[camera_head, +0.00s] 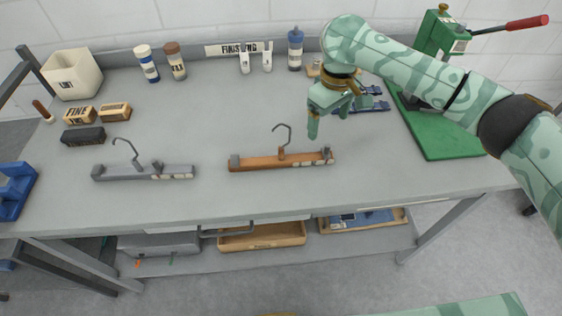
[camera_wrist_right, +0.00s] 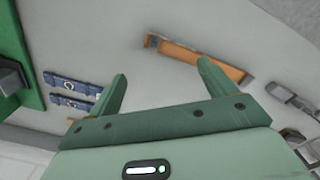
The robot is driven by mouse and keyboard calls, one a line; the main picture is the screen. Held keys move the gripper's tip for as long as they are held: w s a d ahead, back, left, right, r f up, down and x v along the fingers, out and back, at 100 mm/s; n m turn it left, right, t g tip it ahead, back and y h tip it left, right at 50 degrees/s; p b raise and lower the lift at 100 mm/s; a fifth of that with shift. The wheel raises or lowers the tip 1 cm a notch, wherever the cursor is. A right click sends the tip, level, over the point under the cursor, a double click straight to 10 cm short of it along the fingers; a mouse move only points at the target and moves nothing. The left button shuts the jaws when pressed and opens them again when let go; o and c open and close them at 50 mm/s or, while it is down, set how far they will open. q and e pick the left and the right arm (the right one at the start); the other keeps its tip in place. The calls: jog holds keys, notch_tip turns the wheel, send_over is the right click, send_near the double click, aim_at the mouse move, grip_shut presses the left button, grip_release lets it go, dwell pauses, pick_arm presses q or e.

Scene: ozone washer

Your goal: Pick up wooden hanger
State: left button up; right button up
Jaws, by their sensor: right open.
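The wooden hanger (camera_head: 262,162) lies on the grey bench in the head view, a brown bar with clips at its ends and a metal hook pointing to the back. In the right wrist view the wooden hanger (camera_wrist_right: 178,51) lies beyond the fingers, partly behind one fingertip. My right gripper (camera_head: 328,121) is open and empty, above the bench, behind and to the right of the hanger and apart from it. Its two spread fingers (camera_wrist_right: 163,70) show in the wrist view. My left gripper is not in view.
A grey hanger (camera_head: 140,173) lies left of the wooden one. A green press (camera_head: 450,143) stands at the right. Bottles (camera_head: 147,66) and a white bin (camera_head: 72,75) stand at the back. The bench front is clear.

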aim_at(326, 145)
notch_tip(326, 145, down, 7)
jog(key=shift+f+b, duration=0.2)
jog(key=shift+b, duration=1.05)
jog(key=f+b, duration=0.2)
jog(key=f, duration=0.1)
jog(key=f+b, duration=0.1)
jog(key=f, duration=0.1)
jog(key=shift+w+d+f, duration=0.1)
jog(key=shift+d+f, duration=0.05)
jog(key=shift+d, duration=0.15)
